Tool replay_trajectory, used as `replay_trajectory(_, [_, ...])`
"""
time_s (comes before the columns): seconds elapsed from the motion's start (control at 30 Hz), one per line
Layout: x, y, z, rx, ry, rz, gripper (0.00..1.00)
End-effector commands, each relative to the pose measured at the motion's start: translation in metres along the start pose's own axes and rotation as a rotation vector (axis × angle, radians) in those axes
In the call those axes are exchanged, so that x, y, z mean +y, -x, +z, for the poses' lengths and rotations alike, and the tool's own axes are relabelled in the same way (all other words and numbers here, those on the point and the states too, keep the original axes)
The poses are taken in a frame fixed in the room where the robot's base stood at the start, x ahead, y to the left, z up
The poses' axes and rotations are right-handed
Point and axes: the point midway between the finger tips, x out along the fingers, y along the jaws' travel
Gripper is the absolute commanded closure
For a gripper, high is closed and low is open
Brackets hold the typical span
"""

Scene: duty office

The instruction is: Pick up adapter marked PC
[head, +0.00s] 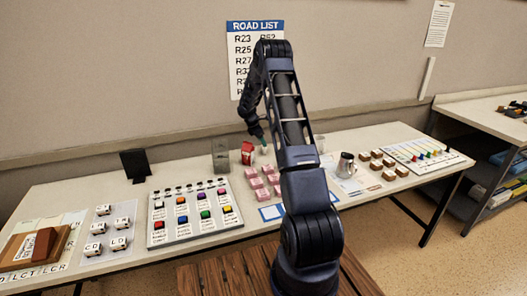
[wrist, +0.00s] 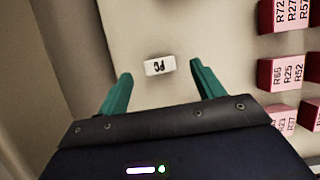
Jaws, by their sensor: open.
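The adapter marked PC (wrist: 160,66) is a small white block with black lettering, upside down in the wrist view. It rests on a pale surface, apart from other things. My gripper (wrist: 160,82) is open, with its two green fingers spread, one to each side of the adapter in the picture. The adapter lies at or just beyond the fingertip line, and nothing is held. In the head view my gripper (head: 262,139) is over the back of the table; I cannot make out the adapter there.
Pink and red labelled blocks (wrist: 280,74) stand to the right in the wrist view. In the head view a red box (head: 247,153) and a grey clear container (head: 221,155) stand left of my gripper. A metal jug (head: 346,165) stands to the right on the table (head: 130,192).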

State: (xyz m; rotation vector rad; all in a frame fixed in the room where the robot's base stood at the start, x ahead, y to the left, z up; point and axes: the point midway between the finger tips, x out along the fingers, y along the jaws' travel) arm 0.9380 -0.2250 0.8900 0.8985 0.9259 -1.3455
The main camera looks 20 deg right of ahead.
Motion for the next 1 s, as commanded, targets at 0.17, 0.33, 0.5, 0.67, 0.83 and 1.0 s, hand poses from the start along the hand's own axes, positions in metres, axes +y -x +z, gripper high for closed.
replay_trajectory(0.17, [0.0, -0.009, -0.001, 0.0, 0.0, 0.0, 0.33])
replay_trajectory(0.33, [0.001, -0.029, -0.005, 0.0, 0.002, -0.001, 0.33])
replay_trajectory(0.5, [0.002, -0.051, -0.007, 0.0, 0.002, -0.001, 0.33])
replay_trajectory(0.67, [0.002, -0.056, -0.006, 0.0, 0.001, 0.001, 0.33])
replay_trajectory(0.83, [0.002, -0.055, -0.006, 0.0, 0.001, 0.001, 0.43])
replay_trajectory(1.0, [0.002, -0.055, -0.006, 0.0, 0.001, 0.001, 0.76])
